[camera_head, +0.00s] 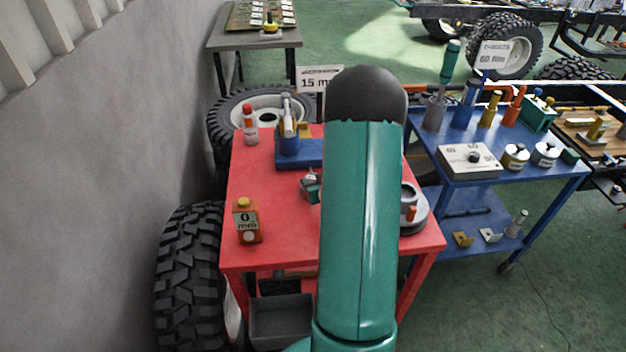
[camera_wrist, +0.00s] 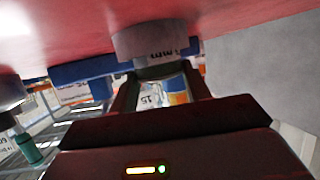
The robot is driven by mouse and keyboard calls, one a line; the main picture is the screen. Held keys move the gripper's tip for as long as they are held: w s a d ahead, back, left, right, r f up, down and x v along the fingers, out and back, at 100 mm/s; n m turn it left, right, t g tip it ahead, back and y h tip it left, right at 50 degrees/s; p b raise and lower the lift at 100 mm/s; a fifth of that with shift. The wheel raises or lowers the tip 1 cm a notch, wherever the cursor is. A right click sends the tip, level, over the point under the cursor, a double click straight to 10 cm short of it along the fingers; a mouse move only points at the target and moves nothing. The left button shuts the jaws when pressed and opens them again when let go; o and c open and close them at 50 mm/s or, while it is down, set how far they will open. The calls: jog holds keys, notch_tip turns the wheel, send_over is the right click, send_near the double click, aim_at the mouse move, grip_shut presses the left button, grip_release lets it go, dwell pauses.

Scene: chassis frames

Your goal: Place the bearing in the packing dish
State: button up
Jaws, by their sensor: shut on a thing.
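In the wrist view my gripper (camera_wrist: 165,72) reaches up the picture, its two dark fingers closed at a short, grey, round piece. I take this piece to be the bearing (camera_wrist: 150,40); it lies close to the red surface, and whether it touches it I cannot tell. In the head view my own green arm hides my gripper and the bearing. A grey round thing (camera_head: 418,222) with an orange peg shows partly at the right side of the red table (camera_head: 285,238). I cannot tell whether it is the packing dish; no other dish shows clearly.
A white-and-red bottle (camera_head: 250,125) and a blue holder (camera_head: 290,150) stand behind. A small grey-and-teal fixture (camera_head: 311,187) is beside my arm. A blue cart (camera_head: 530,188) stands to the right.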

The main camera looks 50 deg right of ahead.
jog(key=shift+s, duration=0.15)
jog(key=o, duration=1.3)
jog(key=shift+f, duration=0.15)
jog(key=shift+s+r, duration=0.2)
jog(key=shift+r, duration=0.05)
jog(key=v, duration=1.1)
jog(key=shift+s+a, duration=0.2)
jog(key=shift+s, duration=0.05)
